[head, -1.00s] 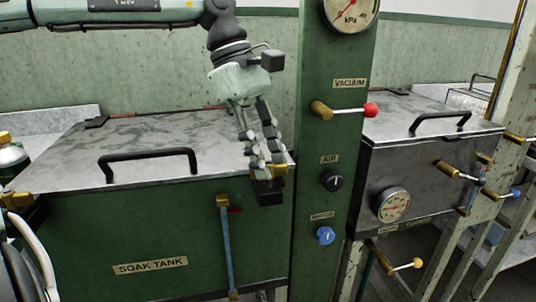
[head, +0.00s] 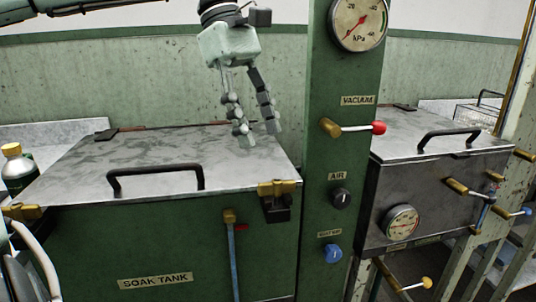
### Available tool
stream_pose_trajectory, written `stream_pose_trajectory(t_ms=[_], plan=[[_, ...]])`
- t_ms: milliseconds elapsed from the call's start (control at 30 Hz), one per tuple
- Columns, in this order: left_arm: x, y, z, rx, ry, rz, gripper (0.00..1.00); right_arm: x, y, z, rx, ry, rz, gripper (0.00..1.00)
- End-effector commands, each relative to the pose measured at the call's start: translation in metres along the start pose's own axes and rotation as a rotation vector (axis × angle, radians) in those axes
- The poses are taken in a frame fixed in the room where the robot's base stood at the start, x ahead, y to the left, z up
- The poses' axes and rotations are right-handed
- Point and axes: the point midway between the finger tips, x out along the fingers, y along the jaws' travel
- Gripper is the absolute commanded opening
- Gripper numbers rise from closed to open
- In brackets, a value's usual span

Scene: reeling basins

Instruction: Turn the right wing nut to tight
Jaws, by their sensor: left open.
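The right wing nut (head: 278,187) is brass and sits on a dark clamp at the right front corner of the soak tank (head: 100,255). Its wings look roughly level, along the lid's front edge. From this view I cannot tell how tight it is. My left gripper (head: 259,134) is open and empty above the right part of the tank's lid (head: 150,150), up and behind the wing nut and apart from it. Its fingers point down. The left wing nut (head: 22,212) is at the tank's left front corner. My right gripper does not show.
A black handle (head: 155,170) stands up from the lid. Right of the tank is a green column with a red-tipped vacuum lever (head: 350,128), a black air knob (head: 341,198) and a blue water knob (head: 333,254). A bottle (head: 17,170) stands at the left.

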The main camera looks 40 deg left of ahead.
Motion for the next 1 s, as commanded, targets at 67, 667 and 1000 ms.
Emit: stream_pose_trajectory(t_ms=[67,667,1000], plan=[[-0.013,0.000,0.000,-0.001,0.000,0.001,0.52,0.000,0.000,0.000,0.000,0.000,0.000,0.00],[-0.033,0.000,0.000,0.001,0.000,-0.001,0.52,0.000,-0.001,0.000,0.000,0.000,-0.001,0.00],[-0.033,0.000,0.000,0.001,0.000,-0.001,0.52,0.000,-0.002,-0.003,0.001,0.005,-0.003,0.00]])
